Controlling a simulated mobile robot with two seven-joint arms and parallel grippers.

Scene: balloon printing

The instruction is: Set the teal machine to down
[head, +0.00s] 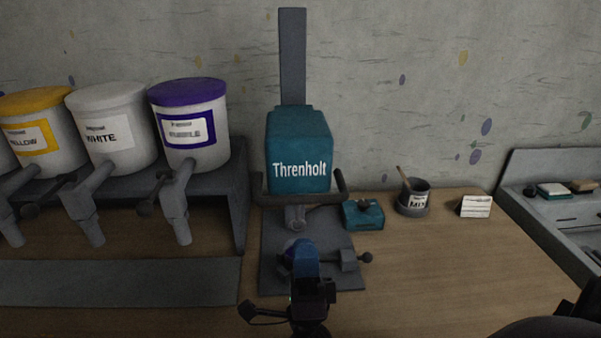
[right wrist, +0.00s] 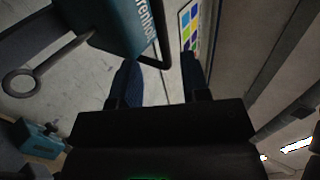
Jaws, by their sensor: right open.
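The teal machine (head: 299,135), labelled Threnholt, stands on a grey column with its head above a grey base plate (head: 273,270). A dark handle bar (head: 341,186) wraps its lower front. My right gripper (head: 304,246), with blue fingers, is in front of and below the machine head and hides part of the base. In the right wrist view its fingers (right wrist: 158,78) are apart with nothing gripped. The machine head (right wrist: 112,22) and the handle bar (right wrist: 165,45) show beyond the fingertips, the bar lying between them in the picture. My left gripper is not in view.
Yellow, white and purple (head: 190,112) tubs with spouts stand on a grey rack at left. A small teal box (head: 362,216), a mug with a stick (head: 416,198) and a card (head: 476,206) sit right of the machine. A grey tray (head: 560,228) is far right. The front-right table is clear.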

